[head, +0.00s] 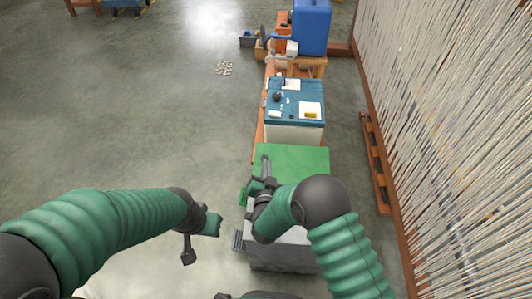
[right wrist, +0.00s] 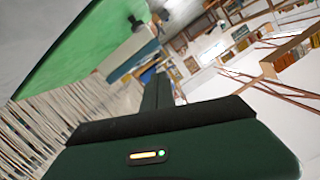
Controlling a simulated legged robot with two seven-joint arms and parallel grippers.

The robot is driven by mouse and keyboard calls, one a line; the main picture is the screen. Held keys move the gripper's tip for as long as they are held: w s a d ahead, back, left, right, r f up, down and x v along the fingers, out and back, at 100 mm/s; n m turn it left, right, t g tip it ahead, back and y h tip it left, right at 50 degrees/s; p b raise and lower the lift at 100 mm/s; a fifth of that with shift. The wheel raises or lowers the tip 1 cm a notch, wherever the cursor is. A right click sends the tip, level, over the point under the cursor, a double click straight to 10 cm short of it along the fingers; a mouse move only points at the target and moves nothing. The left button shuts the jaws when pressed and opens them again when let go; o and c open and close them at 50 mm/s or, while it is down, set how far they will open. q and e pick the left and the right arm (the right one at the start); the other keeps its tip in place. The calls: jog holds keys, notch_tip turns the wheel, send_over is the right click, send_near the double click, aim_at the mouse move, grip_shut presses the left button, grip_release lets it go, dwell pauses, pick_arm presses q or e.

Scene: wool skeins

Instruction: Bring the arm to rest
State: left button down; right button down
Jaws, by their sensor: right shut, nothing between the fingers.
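My right arm comes in from the lower right in the head view. My right gripper (head: 265,170) is over the left part of a green-topped table (head: 305,160). In the right wrist view its dark fingers (right wrist: 156,92) are together with nothing between them. The green top (right wrist: 75,45) shows at the upper left of that view, apart from the fingers. My left gripper (head: 190,250) hangs over the bare floor on the left, with no object seen in it. Its finger gap is too small to make out.
A blue-topped table (head: 290,92) with small items stands beyond the green one. A blue container (head: 311,28) is farther back. A wall of pale strands (head: 450,120) runs along the right, with a wooden pallet (head: 376,165) beside it. The floor (head: 130,110) at left is mostly clear.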

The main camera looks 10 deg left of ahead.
jog(key=s+d+r+n+g, duration=0.2)
jog(key=s+d+g, duration=0.1)
jog(key=d, duration=0.4)
jog(key=s+d+r+n+g, duration=0.1)
jog(key=s+d+r+g, duration=0.25)
jog(key=d, duration=0.35)
jog(key=s+d+g+h, duration=0.1)
jog(key=s+d+g, duration=0.2)
jog(key=s+d, duration=0.55)
jog(key=s+d+g+h, duration=0.1)
jog(key=s+d+g, duration=0.35)
jog(key=s, duration=0.65)
notch_tip(320, 180, up, 35)
jog(key=t+p, duration=0.1)
jog(key=p, duration=3.3)
jog(key=shift+n+p, duration=0.3)
